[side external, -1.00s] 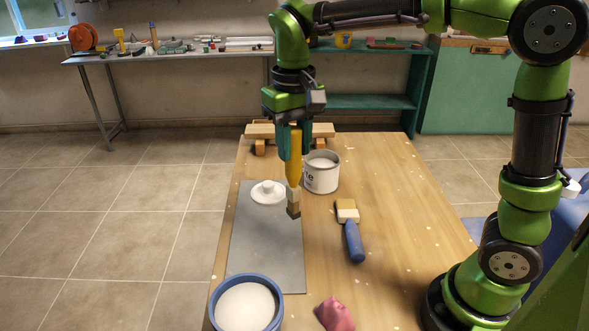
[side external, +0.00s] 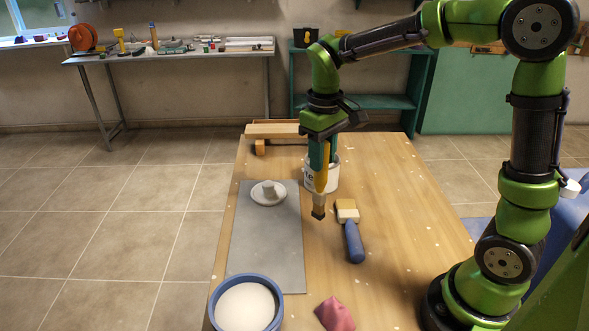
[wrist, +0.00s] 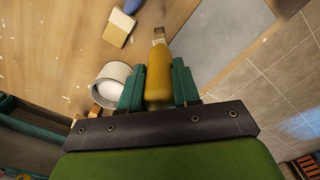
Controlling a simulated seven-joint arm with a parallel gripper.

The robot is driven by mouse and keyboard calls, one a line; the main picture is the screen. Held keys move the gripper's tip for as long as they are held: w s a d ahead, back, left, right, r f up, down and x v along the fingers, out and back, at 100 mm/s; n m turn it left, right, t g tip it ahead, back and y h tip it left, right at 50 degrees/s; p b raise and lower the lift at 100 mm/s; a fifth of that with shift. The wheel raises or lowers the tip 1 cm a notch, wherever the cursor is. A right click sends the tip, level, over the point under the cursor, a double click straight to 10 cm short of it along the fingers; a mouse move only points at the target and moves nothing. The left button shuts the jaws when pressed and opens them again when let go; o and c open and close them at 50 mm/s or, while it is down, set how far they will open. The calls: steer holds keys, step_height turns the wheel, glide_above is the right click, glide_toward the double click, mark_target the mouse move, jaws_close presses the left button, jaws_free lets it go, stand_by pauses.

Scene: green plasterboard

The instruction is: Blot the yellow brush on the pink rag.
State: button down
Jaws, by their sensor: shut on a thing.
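My gripper (side external: 320,158) is shut on the yellow handle of the yellow brush (side external: 320,183). The brush hangs bristles down above the table, between the grey sheet and the blue-handled brush. In the wrist view the yellow brush (wrist: 158,75) sits between my green fingers (wrist: 158,88), its tip pointing away from the gripper. The pink rag (side external: 336,313) lies crumpled at the near edge of the table, well apart from the brush and partly cut off by the frame. The rag does not show in the wrist view.
A blue-handled brush (side external: 354,240) lies right of the held brush. A white can (side external: 331,178) stands behind it. A blue-rimmed bowl (side external: 277,292) of white stuff stands near left of the rag. The table's right side is clear.

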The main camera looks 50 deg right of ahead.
steer(key=shift+a, duration=0.1)
stand_by(0.5)
steer(key=s+a+r+n, duration=0.35)
steer(key=s+a, duration=0.25)
steer(key=a, duration=0.2)
steer(key=s+a+r+n, duration=0.3)
steer(key=s+a+r, duration=0.1)
steer(key=s+a, duration=0.25)
steer(key=s+a+n, duration=0.1)
steer(key=s+n, duration=0.2)
steer(key=s, duration=0.2)
steer(key=shift+m, duration=0.25)
steer(key=shift+s+a+f, duration=0.15)
steer(key=shift+f, duration=2.85)
